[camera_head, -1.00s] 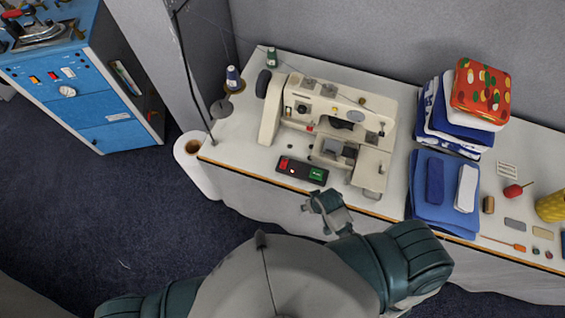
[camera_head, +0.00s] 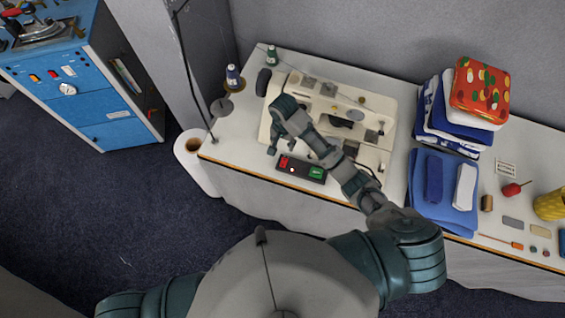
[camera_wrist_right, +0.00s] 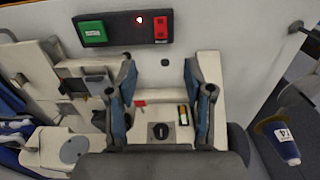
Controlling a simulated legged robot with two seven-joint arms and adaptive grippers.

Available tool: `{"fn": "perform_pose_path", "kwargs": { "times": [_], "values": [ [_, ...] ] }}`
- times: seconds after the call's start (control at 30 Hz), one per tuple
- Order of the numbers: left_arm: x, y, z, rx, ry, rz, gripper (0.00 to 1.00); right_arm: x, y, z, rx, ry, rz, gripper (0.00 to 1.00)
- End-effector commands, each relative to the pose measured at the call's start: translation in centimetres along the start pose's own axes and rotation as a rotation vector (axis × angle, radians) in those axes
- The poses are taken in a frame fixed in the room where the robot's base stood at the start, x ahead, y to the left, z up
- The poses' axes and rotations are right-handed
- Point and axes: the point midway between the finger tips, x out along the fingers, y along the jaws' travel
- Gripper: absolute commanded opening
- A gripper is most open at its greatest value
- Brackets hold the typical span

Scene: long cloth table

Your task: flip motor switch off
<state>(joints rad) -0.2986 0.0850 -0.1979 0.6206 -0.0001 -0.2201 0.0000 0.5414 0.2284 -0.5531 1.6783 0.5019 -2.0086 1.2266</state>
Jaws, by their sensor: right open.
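A black switch box (camera_head: 301,170) with a red button (camera_head: 284,162) and a green button (camera_head: 316,173) lies on the table in front of the sewing machine. In the right wrist view the switch box (camera_wrist_right: 124,27) is at the top, with a small lit white dot between its buttons. My right gripper (camera_head: 274,142) is above the left end of the sewing machine, just behind the switch box. My left gripper is not in view.
The cream sewing machine (camera_head: 368,155) is partly hidden by my right arm. Thread spools (camera_head: 233,78) stand at the left. Folded blue cloths (camera_head: 428,210) and a red patterned tin (camera_head: 480,90) are at the right. Bare table (camera_head: 228,142) lies left of the switch box.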

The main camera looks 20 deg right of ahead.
Motion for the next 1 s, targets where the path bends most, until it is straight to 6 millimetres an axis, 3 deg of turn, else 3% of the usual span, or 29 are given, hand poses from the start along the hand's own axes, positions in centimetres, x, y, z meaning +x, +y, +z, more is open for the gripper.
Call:
{"fn": "perform_pose_path", "kwargs": {
  "times": [0.27, 0.6, 0.8, 1.0],
  "values": [
    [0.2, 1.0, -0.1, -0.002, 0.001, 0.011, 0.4, 5.6, 0.0, 0.2, -0.001, -0.004, 0.007, 0.52],
    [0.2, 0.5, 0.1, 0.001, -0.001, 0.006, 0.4, 13.4, -0.1, 0.2, -0.003, -0.003, 0.004, 0.52],
    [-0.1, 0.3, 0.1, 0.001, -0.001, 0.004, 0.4, 16.0, -0.1, 0.2, -0.003, -0.002, 0.001, 0.52],
    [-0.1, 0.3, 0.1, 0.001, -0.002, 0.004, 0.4, 16.9, -0.1, 0.2, -0.003, -0.001, 0.0, 0.52]
  ]
}}
